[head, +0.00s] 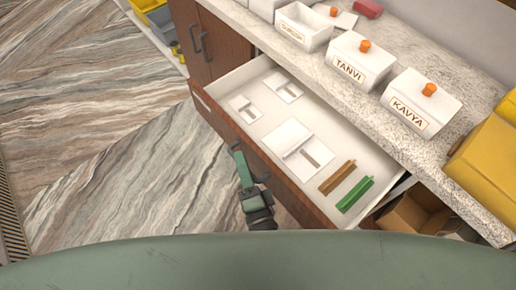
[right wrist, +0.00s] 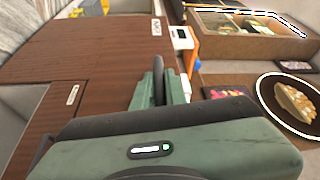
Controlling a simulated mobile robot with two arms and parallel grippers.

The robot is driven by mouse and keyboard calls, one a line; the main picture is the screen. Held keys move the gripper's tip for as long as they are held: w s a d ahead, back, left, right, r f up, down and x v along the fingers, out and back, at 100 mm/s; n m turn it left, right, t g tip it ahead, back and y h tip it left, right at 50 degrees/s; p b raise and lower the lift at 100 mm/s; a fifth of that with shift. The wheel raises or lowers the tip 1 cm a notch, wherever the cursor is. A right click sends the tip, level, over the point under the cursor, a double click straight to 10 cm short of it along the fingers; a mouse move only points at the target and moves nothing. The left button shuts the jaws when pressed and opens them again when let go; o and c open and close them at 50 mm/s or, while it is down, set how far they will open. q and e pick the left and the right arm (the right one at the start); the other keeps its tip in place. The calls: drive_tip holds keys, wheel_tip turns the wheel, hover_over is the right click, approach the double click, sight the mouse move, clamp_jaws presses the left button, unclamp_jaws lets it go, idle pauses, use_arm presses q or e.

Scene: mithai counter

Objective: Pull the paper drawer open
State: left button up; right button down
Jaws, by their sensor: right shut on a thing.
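The wooden-fronted drawer (head: 222,124) stands pulled out from under the counter in the head view, its white inside showing. It holds white paper-like pieces (head: 300,146), a brown bar (head: 337,177) and a green bar (head: 355,194). My right gripper (head: 240,160) is at the drawer's front and shut on its dark handle (head: 259,178). In the right wrist view, the green fingers of my right gripper (right wrist: 160,92) close around the dark upright handle (right wrist: 158,76). A small label (right wrist: 156,26) shows on the wood beyond. My left gripper is out of view.
The speckled counter (head: 310,66) carries white lidded boxes, among them TANVI (head: 358,60) and KAVYA (head: 420,102). A yellow box (head: 486,165) stands at the right. An open cardboard box (head: 412,212) sits below the counter. The marble-patterned floor (head: 110,130) left of the drawer is clear.

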drive_tip(key=shift+s+a, duration=0.6)
drive_tip(key=shift+a, duration=0.15)
drive_tip(key=c, duration=1.5)
unclamp_jaws()
drive_tip(key=shift+o, duration=0.2)
drive_tip(key=b+v, duration=0.1)
drive_tip(key=v, duration=0.6)
drive_tip(key=shift+s, duration=0.4)
drive_tip(key=shift+d+f, duration=0.15)
